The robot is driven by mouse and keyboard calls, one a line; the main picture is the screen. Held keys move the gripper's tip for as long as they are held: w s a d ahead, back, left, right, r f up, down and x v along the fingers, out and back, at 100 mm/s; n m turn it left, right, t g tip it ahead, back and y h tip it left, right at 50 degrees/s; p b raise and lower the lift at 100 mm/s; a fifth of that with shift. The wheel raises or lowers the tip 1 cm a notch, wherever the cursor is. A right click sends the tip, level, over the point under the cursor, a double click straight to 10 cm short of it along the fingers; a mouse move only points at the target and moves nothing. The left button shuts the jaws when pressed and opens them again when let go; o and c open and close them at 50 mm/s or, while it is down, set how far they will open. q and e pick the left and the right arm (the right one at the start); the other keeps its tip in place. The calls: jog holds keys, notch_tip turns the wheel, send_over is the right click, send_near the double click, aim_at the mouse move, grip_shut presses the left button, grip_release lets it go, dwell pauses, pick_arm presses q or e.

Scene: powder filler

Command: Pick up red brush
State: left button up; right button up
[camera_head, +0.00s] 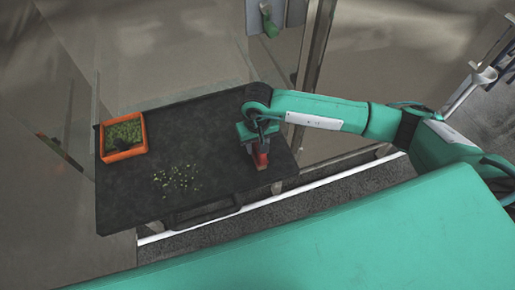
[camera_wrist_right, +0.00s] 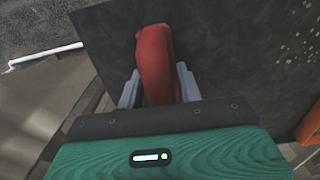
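The red brush (camera_head: 261,161) is at the right end of the dark tabletop, partly hidden under my right gripper (camera_head: 257,143). In the right wrist view the brush (camera_wrist_right: 154,55) shows as a rounded red body between the two grey fingers of the right gripper (camera_wrist_right: 158,82). One finger is on each side of it, very close. I cannot tell whether they press on it. The brush's near end is hidden behind the gripper body. My left gripper is not in view.
The dark table (camera_head: 215,130) holds an orange tray (camera_head: 125,155) of green material at its left end. Pale crumbs (camera_head: 177,181) are scattered near the middle front. Glass panels with a metal frame (camera_head: 318,45) and green handle (camera_head: 268,22) stand behind.

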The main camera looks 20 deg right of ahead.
jog(key=shift+c, duration=0.6)
jog(key=shift+r+b, duration=0.3)
jog(key=shift+r, duration=0.25)
notch_tip(320, 180, up, 19)
jog(key=b, duration=0.6)
jog(key=shift+b, duration=0.3)
